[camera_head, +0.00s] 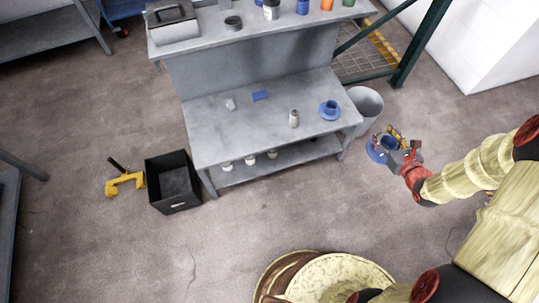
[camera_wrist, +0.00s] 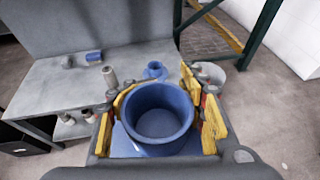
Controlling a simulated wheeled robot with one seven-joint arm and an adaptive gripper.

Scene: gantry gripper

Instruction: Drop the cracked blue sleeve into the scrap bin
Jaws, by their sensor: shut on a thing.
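A blue flanged sleeve (camera_wrist: 160,112) is held upright between the yellow finger pads of my gripper (camera_wrist: 162,118), which is shut on it. In the head view the same sleeve (camera_head: 376,152) and my gripper (camera_head: 394,143) are off the right end of the bench, just to the front right of a grey round bin (camera_head: 367,101). The bin also shows in the wrist view (camera_wrist: 213,76), beyond the sleeve. No clear crack can be made out on the held sleeve. A second blue flanged sleeve (camera_head: 329,110) stands on the bench, also in the wrist view (camera_wrist: 155,70).
The grey bench (camera_head: 255,135) carries a pale bottle (camera_head: 294,118), a blue block (camera_head: 260,96) and a small grey part (camera_head: 231,104). A black open crate (camera_head: 172,190) and a yellow tool (camera_head: 124,184) are on the floor at left. A green rack post (camera_head: 415,50) rises behind the bin.

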